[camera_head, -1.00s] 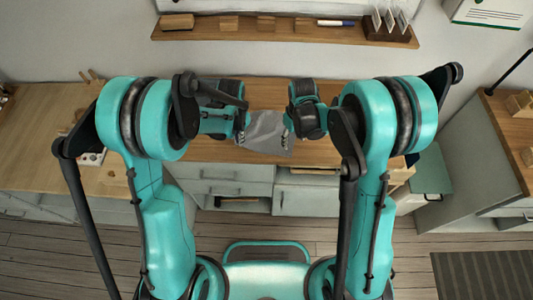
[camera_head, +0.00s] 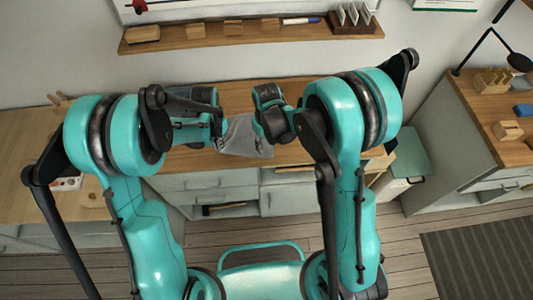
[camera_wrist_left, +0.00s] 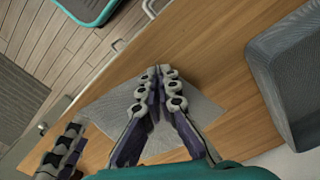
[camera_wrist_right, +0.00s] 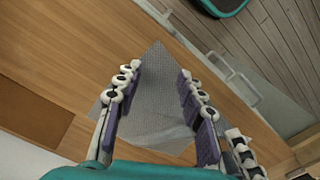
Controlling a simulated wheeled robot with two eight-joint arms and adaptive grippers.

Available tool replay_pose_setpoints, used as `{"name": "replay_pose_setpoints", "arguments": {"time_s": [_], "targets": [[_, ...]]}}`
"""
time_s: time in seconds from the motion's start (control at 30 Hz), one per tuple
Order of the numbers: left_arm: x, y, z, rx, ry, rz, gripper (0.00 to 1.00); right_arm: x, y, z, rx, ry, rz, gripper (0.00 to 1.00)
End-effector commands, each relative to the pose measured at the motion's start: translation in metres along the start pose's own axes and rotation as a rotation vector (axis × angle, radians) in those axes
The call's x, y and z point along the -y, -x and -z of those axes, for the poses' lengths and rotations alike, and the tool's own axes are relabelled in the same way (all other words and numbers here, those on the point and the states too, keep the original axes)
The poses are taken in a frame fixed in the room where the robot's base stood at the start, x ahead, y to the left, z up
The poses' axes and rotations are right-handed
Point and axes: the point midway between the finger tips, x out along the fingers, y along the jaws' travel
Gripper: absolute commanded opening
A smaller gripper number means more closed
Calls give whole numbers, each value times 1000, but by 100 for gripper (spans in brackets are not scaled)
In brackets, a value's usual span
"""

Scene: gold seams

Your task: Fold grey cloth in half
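The grey cloth (camera_head: 244,137) lies on the wooden worktop between my two grippers. It also shows in the left wrist view (camera_wrist_left: 207,107) and in the right wrist view (camera_wrist_right: 160,85), with one corner pointing up in that picture. My left gripper (camera_wrist_left: 160,72) has its fingertips together over the cloth's edge. I cannot tell whether cloth is pinched between them. My right gripper (camera_wrist_right: 158,74) is open, its fingers apart on either side of the cloth's middle, with no cloth visibly gripped. In the head view, the wrists partly hide both grippers' fingers.
A grey tray or bin (camera_wrist_left: 295,75) stands on the worktop in the left wrist view. A wall shelf (camera_head: 225,38) holds wooden blocks, a marker and a card holder. Drawers (camera_head: 215,180) are below the worktop.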

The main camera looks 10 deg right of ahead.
Motion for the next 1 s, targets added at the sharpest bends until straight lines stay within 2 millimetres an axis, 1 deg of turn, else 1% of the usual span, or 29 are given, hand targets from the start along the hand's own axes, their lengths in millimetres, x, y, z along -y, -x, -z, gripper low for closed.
{"name": "replay_pose_setpoints", "arguments": {"time_s": [0.03, 0.1, 0.3, 0.5, 0.83, 0.87, 1.0], "targets": [[0, 0, 0, 0, 0, 0, 0, 0, -8, 0, 0, 0, 0, 39], [0, 0, 0, 0, 0, 0, 0, 0, -18, 0, 0, 0, 0, 39], [0, 0, 0, 0, 0, 0, 0, 0, -37, 0, 0, 0, 0, 39], [0, 0, 0, 0, 0, 0, 0, 0, -43, 0, 0, 0, 0, 39], [0, 0, 0, 0, 0, 0, 0, 0, -44, 0, 0, 0, 0, 39], [0, 0, 0, 0, 0, 0, 0, 0, -44, 0, 0, 0, 0, 36], [0, 0, 0, 0, 0, 0, 0, 0, -44, 0, 0, 0, 0, 18]]}}
